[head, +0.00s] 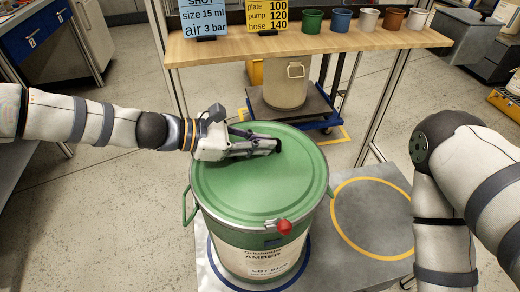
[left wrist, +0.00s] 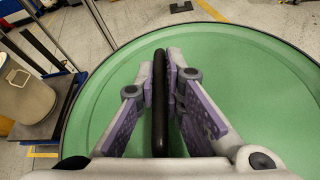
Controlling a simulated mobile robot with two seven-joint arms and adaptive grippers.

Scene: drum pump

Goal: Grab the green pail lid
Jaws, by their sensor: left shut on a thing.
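The green pail lid (head: 240,185) sits on top of a large pail (head: 262,238) with a green rim band and a label reading AMBER. The lid also fills most of the left wrist view (left wrist: 225,75). My left gripper (head: 272,147) lies low over the lid, a little behind its middle. Its fingers (left wrist: 167,80) are shut on the dark bar-shaped lid handle (left wrist: 160,115). A red part (head: 284,227) sits at the pail's front rim. My right arm shows at the right edge, and its gripper is out of view.
The pail stands on a grey platform inside a blue ring; a yellow ring (head: 338,232) beside it is empty. A wooden shelf (head: 235,49) with several small cups and two signs runs behind. A beige pail (head: 285,85) stands on a cart (head: 318,110) below it.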

